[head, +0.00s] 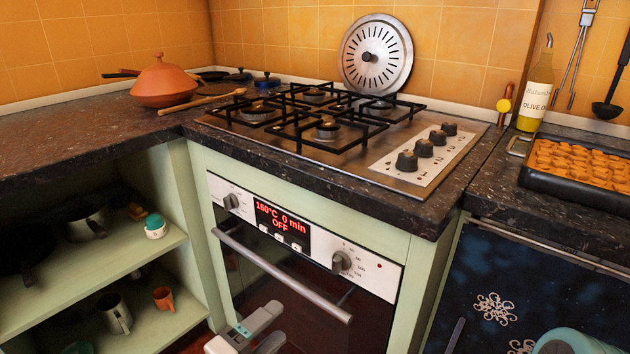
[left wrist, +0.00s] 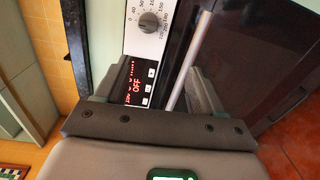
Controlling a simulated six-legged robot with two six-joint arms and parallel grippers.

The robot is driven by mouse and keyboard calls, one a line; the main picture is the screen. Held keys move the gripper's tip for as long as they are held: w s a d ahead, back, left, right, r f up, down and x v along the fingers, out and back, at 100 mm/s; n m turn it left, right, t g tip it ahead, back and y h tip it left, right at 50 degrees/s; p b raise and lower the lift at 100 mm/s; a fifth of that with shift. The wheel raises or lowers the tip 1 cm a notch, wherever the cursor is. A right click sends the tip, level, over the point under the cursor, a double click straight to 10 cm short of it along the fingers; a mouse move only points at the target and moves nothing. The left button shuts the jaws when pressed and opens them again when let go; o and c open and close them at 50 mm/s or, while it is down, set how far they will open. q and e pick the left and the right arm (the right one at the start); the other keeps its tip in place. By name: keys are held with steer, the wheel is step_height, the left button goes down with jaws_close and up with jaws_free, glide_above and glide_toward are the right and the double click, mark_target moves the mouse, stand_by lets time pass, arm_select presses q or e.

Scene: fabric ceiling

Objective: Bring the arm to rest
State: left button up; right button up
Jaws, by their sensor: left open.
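My left gripper (head: 268,328) is at the bottom of the head view, in front of the oven. It is open, with nothing between its fingers. In the left wrist view the gripper (left wrist: 155,92) also shows empty, its fingertips apart in front of the oven panel and handle. In the head view the oven handle (head: 275,270) is a grey bar, just above the gripper. I cannot tell whether the gripper touches the oven. My right gripper is not in view.
The oven display (head: 282,224) reads 160°C, 0 min, OFF. A gas hob (head: 340,125) is above. Open shelves (head: 100,280) with mugs are at left. An orange tagine (head: 160,82), an olive oil bottle (head: 535,92) and a baking tray (head: 575,191) stand on the dark worktop.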

arm_select(q)
steer(key=s+a+f+g+y, duration=0.1)
steer(key=s+f+g+y, duration=0.15)
steer(key=f, duration=1.05)
steer(key=s+a+f+g+y, duration=0.15)
steer(key=f+g, duration=0.25)
steer(key=f, duration=0.9)
steer(key=s+f+m+g+y, duration=0.2)
steer(key=s+f+m+g, duration=0.6)
steer(key=s, duration=0.5)
step_height(320, 180, up, 29)
steer(key=m+p, duration=0.1)
steer(key=p, duration=2.9)
steer(key=shift+s+d+t, duration=0.2)
steer(key=shift+t, duration=0.15)
